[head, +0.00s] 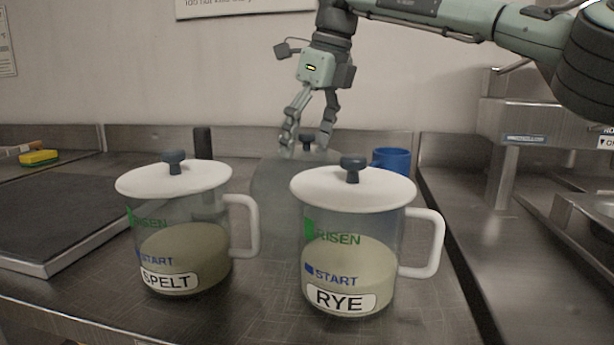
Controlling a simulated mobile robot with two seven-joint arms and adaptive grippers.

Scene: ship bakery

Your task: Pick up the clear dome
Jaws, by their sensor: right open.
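The clear dome (273,190) stands on the steel counter behind the two jugs. It is faint and see-through, with a dark knob (307,138) on top. The rye jug in front hides its lower right part. My right gripper (306,147) reaches down from above, open, with its fingertips on either side of the knob. I cannot tell whether they touch it. My left gripper is out of view.
The spelt jug (173,190) and the rye jug (350,190), both lidded with white handles, stand in front. A blue mug (392,160) is right of the dome. A dark upright object (203,143) stands behind the spelt jug. A dark slab (60,220) and yellow sponge (38,157) are left.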

